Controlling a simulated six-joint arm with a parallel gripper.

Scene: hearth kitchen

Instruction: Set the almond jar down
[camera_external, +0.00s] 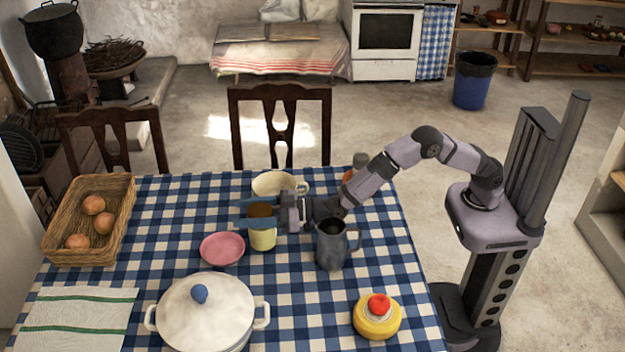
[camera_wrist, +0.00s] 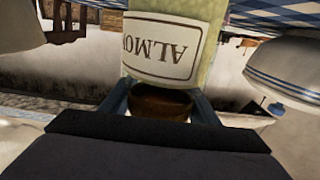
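The almond jar (camera_external: 262,238) is a pale yellow-green jar with a brown lid, over the left-middle of the checked table. My gripper (camera_external: 258,211) reaches in from the right, with its blue fingers on either side of the jar's top, around the lid. In the wrist view the jar (camera_wrist: 172,45) appears upside down, its label reading "ALMO", the rest cut off. The lid lies between my two fingers (camera_wrist: 160,98), which close in on the jar. Its base is out of the wrist view, and I cannot tell whether it touches the cloth.
A pink bowl (camera_external: 222,249) is close to the jar's left, a cream cup (camera_external: 272,184) behind, a grey pitcher (camera_external: 332,250) to the right. A white lidded pot (camera_external: 205,318) stands in front. Bare checked cloth (camera_external: 285,285) lies between pot and pitcher.

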